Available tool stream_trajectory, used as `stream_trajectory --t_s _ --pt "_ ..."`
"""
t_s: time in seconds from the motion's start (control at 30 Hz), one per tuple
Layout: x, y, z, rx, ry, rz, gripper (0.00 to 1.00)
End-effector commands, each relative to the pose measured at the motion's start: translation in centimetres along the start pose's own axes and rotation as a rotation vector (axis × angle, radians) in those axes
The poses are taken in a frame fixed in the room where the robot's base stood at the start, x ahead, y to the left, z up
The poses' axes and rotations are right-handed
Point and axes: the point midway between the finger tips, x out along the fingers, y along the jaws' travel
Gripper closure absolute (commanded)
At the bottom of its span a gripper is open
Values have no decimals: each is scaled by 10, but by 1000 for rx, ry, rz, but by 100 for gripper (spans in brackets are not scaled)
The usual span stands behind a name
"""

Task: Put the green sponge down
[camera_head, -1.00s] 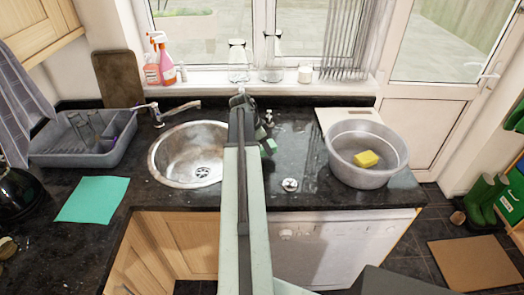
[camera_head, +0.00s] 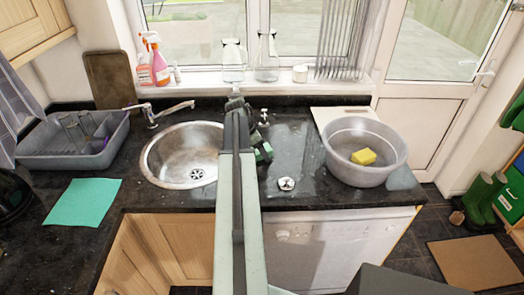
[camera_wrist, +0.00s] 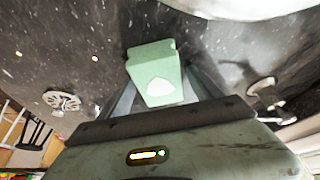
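The green sponge (camera_wrist: 155,72) is a pale green block with a whitish patch on its near end in the wrist view. My gripper (camera_wrist: 160,92) has a dark finger on each side of the sponge and is shut on it. In the head view the sponge (camera_head: 263,153) shows as a small green piece just right of my arm, beside my gripper (camera_head: 257,142). It is over the dark granite counter (camera_head: 300,155), between the sink and the grey basin. Whether it touches the counter cannot be told. My arm hides part of the counter.
A round steel sink (camera_head: 183,150) lies to the left. A grey basin (camera_head: 352,172) holding a yellow sponge (camera_head: 363,157) stands right. A teal cloth (camera_head: 82,203) lies left. Wet counter between them is fairly clear.

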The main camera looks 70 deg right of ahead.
Motion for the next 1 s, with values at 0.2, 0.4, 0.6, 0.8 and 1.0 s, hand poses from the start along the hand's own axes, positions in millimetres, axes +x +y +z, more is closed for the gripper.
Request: stream_trajectory --t_s 0.2,0.4,0.6,0.8,1.0 --pt "0 0 0 1 0 0 26" --pt "-8 0 -3 1 0 0 26" --pt "-43 1 -5 -1 0 1 26" --pt "-92 1 -7 0 0 1 26" --pt "-123 1 -6 2 0 1 26"
